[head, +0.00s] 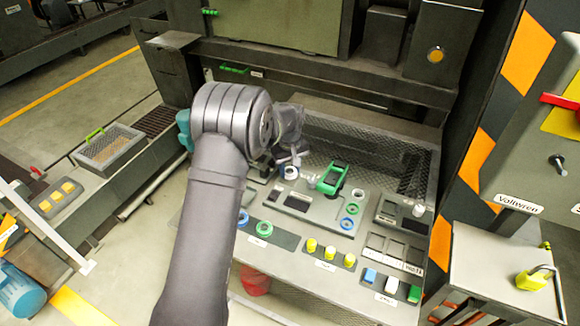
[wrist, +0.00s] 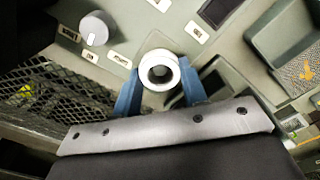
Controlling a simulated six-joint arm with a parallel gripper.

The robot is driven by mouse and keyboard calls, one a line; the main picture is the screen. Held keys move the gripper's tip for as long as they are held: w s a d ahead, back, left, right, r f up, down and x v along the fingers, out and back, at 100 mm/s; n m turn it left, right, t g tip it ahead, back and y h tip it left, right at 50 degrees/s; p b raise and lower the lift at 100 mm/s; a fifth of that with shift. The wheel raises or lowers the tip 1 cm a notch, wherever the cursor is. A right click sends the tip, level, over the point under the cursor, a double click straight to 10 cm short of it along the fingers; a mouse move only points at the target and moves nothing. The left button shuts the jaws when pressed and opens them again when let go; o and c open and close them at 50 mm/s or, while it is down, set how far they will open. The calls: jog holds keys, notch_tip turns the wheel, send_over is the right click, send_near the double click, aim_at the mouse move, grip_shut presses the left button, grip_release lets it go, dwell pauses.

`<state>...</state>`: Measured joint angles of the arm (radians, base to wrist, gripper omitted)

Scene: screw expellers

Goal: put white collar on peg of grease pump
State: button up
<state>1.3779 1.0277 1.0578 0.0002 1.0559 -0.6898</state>
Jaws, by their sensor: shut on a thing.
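In the wrist view the white collar (wrist: 156,56) sits between the two blue fingers of my gripper (wrist: 160,82), which is shut on it. The collar's open end faces the camera, and its middle is dark. I cannot tell whether a peg is inside it. In the head view my gripper (head: 295,157) is over the back left of the console, partly hidden by my arm. A white ring (head: 290,172) shows just below it; I cannot tell whether this is the held collar. I cannot make out the grease pump's peg for certain.
The console (head: 300,262) carries a green-handled part (head: 333,178), blue and green rings (head: 351,209), yellow pegs (head: 330,252) and coloured blocks (head: 391,285). Wire mesh (head: 370,155) stands behind. A round knob (wrist: 95,27) and small labels show in the wrist view.

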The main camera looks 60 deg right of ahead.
jog(key=shift+f, duration=0.25)
dwell(0.4)
jog(key=shift+f, duration=0.3)
jog(key=shift+f, duration=0.1)
dwell(0.4)
jog(key=o, duration=1.1)
jog(key=shift+o, duration=0.5)
jog(key=o, duration=0.3)
